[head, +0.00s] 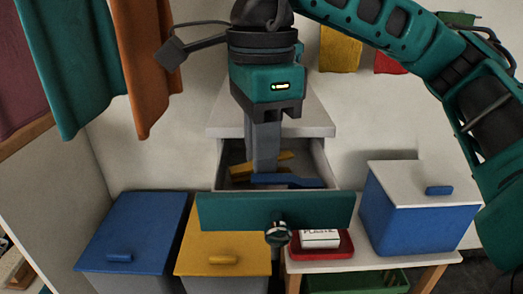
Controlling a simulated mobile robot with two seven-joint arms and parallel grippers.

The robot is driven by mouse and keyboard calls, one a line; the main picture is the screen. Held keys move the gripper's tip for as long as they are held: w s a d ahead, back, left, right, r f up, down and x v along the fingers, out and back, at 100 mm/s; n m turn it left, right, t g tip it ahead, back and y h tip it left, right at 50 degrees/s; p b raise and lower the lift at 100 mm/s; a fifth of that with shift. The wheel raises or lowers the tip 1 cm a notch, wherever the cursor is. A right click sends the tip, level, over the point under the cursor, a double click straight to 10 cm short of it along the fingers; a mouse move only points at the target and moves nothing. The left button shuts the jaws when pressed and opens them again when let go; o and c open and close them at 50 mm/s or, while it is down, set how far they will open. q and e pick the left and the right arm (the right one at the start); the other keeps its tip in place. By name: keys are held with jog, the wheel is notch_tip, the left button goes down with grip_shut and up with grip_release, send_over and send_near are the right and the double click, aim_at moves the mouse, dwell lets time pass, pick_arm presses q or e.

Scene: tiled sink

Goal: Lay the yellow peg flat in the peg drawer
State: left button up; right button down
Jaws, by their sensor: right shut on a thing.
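The peg drawer (322,160) is pulled out below a white top, with a teal front panel (230,210) and a round dark knob. My right gripper (263,170) points straight down into it, shut on the yellow peg (280,157). The peg lies crosswise, showing on both sides of the grey fingers, which hide its middle. It looks low in the drawer; I cannot tell whether it touches the floor. A blue peg (295,182) lies in front of the fingers, near the drawer front. My left gripper is out of view.
Blue (140,215) and yellow (225,240) lidded bins stand at the front left. A red tray (340,250) with a white box (320,238) and a blue bin with a white lid (410,205) stand right. Cloths (65,70) hang at upper left.

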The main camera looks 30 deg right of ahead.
jog(key=shift+f, duration=0.1)
jog(key=c, duration=1.4)
grip_release()
jog(key=shift+r, duration=0.35)
notch_tip(320, 180, up, 12)
jog(key=p, duration=0.5)
jog(key=shift+f, duration=0.15)
jog(key=shift+s, duration=0.15)
